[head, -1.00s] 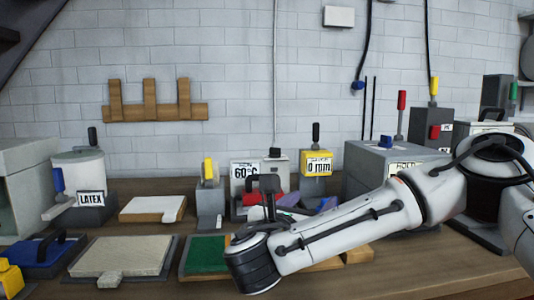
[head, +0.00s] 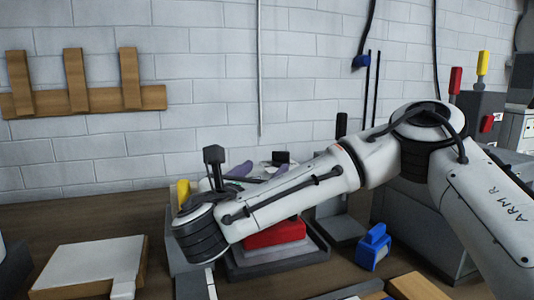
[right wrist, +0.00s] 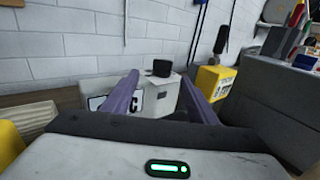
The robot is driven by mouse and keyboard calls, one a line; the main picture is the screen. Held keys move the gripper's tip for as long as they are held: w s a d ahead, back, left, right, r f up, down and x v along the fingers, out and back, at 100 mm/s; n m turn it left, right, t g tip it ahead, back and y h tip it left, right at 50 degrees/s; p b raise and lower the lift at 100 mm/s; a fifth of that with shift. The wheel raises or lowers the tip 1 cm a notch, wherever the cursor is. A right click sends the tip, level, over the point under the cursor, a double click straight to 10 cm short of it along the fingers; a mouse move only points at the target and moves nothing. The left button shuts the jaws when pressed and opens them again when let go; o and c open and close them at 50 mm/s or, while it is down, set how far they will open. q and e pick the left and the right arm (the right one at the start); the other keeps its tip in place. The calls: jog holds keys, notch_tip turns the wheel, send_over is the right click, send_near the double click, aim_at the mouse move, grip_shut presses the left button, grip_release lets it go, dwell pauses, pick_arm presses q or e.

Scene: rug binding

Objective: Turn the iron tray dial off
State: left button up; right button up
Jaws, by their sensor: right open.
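The dial (right wrist: 162,68) is a dark round knob on top of a white box (right wrist: 155,98) with a partly hidden label. In the head view the dial (head: 281,157) shows just beyond my right gripper. My right gripper (right wrist: 160,80) is open, its two purple fingers apart, with the dial seen between and beyond their tips. It also shows in the head view (head: 258,172), partly hidden by my arm. I cannot tell if a finger touches the box. A red block (head: 272,233) sits on a dark tray (head: 275,258) below my forearm. My left gripper is out of view.
A yellow box (right wrist: 213,82) with a dark lever stands right of the dial. A large grey box (right wrist: 275,105) is further right. A white-topped board (head: 90,268) lies at left. The brick wall (head: 200,100) is close behind.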

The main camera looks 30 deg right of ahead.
aim_at(280, 156)
jog(key=x, duration=0.4)
jog(key=p+x, duration=0.1)
jog(key=x, duration=0.3)
jog(key=shift+d+r, duration=0.1)
jog(key=shift+d, duration=0.4)
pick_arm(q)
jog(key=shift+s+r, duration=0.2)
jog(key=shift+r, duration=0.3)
pick_arm(e)
jog(key=shift+w+d, duration=0.35)
jog(key=shift+d, duration=0.1)
